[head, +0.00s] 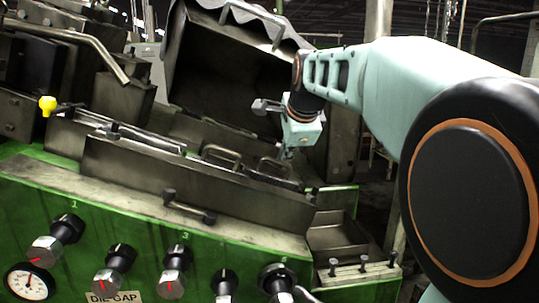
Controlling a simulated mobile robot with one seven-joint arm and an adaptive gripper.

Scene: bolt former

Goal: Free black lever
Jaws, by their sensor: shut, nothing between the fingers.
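Several black-handled parts show on the machine, and I cannot tell for sure which is the black lever. A dark bar handle (190,207) with a knobbed end sits low on the front of the long metal box. My gripper (286,153) hangs at the end of my pale teal arm, above the right end of the metal box, near two loop handles. It is shut and empty. Its fingertips are small and partly hidden by its body.
A row of black knobs (67,228) and a gauge (30,282) line the green front panel. A raised metal hood (225,60) stands open behind my gripper. A bent metal bar (95,50) juts out at the upper left. My arm covers the right side.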

